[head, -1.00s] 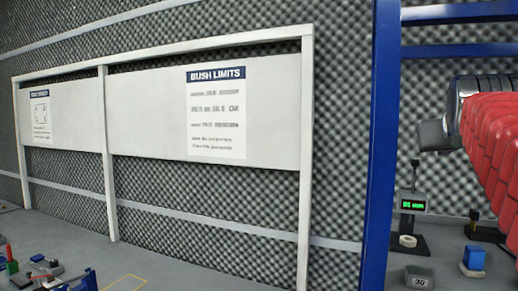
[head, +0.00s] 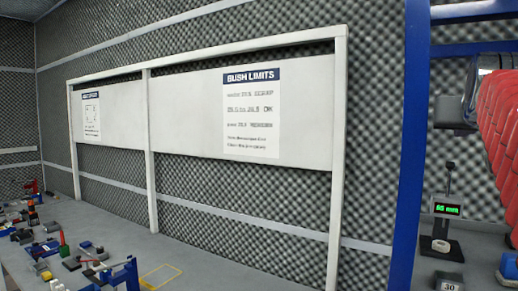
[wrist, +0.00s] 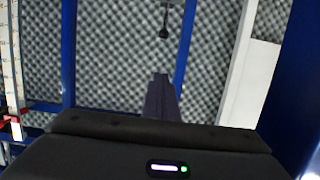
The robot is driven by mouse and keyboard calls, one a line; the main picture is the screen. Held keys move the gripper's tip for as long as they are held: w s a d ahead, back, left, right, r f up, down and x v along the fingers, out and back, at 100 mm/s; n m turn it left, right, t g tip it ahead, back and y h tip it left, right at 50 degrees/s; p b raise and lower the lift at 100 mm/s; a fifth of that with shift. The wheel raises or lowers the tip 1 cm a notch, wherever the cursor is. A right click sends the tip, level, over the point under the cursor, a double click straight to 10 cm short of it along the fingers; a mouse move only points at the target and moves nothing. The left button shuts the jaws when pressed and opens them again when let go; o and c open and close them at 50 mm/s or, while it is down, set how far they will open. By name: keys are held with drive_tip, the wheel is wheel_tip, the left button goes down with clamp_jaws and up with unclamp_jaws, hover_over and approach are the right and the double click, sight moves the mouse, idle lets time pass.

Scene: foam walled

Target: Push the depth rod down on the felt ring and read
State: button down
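The depth gauge is a black stand (head: 450,185) with a knob on top and a green-lit display (head: 446,209) in mm; its digits are too small to read surely. The pale felt ring (head: 440,246) lies on the stand's black base, below the display. My gripper (wrist: 160,76) shows in the wrist view with its dark fingers together and nothing visible between them. It is out of the head view. A thin rod with a dark knob (wrist: 163,33) shows beyond the fingertips, apart from them; I cannot tell which part it is.
A board titled BUSH LIMITS (head: 252,150) hangs on the white frame; its small print is blurred. A block marked 30 (head: 448,283) and a blue block (head: 511,266) stand near the gauge. A blue post (head: 408,150) rises left of it. Clutter covers the far-left bench.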

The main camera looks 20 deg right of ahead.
drive_tip(key=shift+d, duration=0.1)
drive_tip(key=w+d+f, duration=0.6)
drive_tip(key=d, duration=0.1)
drive_tip(key=shift+w+f, duration=0.2)
drive_tip(key=shift+w, duration=0.05)
idle(0.7)
drive_tip(key=shift+s+d, duration=0.1)
